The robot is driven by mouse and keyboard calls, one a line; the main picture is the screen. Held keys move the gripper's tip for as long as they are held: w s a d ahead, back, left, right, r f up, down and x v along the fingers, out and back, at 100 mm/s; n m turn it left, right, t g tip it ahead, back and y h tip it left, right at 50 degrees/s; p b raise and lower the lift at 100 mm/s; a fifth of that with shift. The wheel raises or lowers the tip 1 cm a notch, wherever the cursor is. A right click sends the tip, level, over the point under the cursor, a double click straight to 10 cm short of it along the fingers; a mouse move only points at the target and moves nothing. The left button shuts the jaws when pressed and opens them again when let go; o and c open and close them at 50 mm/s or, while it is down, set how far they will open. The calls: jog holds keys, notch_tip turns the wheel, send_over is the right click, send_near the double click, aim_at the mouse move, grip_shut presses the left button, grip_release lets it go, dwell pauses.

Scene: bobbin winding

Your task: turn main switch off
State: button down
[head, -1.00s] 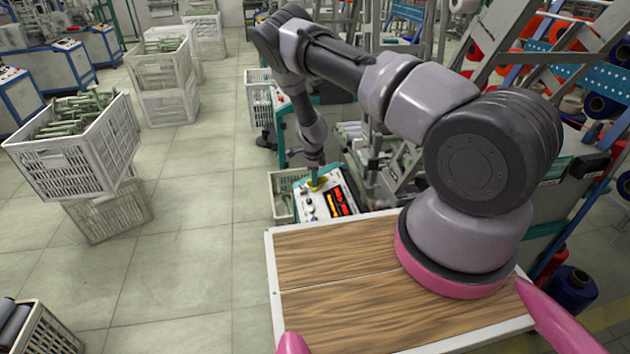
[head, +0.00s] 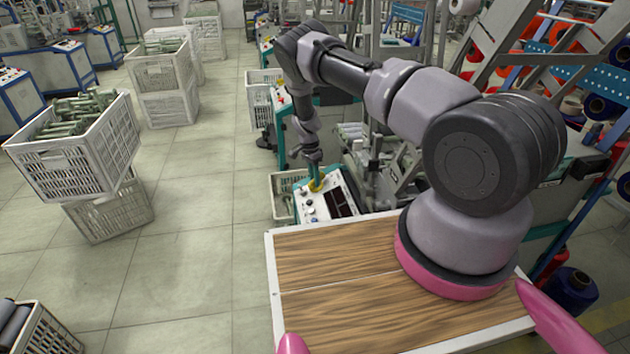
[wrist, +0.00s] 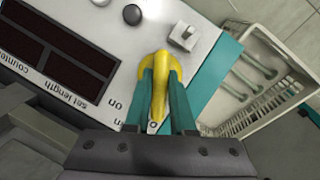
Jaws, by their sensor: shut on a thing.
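The main switch (wrist: 159,84) is a yellow knob on the white control panel (wrist: 190,65). In the wrist view it points roughly up the picture and slightly tilted, with an "on" label to its left and an "o" mark below it. My gripper (wrist: 163,95) has two teal fingers shut on the knob, one on each side. In the head view my gripper (head: 315,178) is at the top left of the panel (head: 322,205), and the knob is mostly hidden by it. The panel's displays (wrist: 70,50) are dark.
A black button (wrist: 132,14) and a grey toggle (wrist: 183,36) sit near the knob on the panel. A white crate (wrist: 262,88) with green bobbins stands beside the panel. More crates (head: 75,150) stand on the floor at left, with open floor between.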

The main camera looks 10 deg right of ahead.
jog(key=shift+n, duration=0.4)
jog(key=c, duration=0.8)
grip_release()
jog(key=shift+o, duration=0.2)
notch_tip(320, 180, up, 10)
jog(key=w+a, duration=0.1)
jog(key=w, duration=0.1)
jog(key=shift+r, duration=0.25)
jog(key=shift+w, duration=0.1)
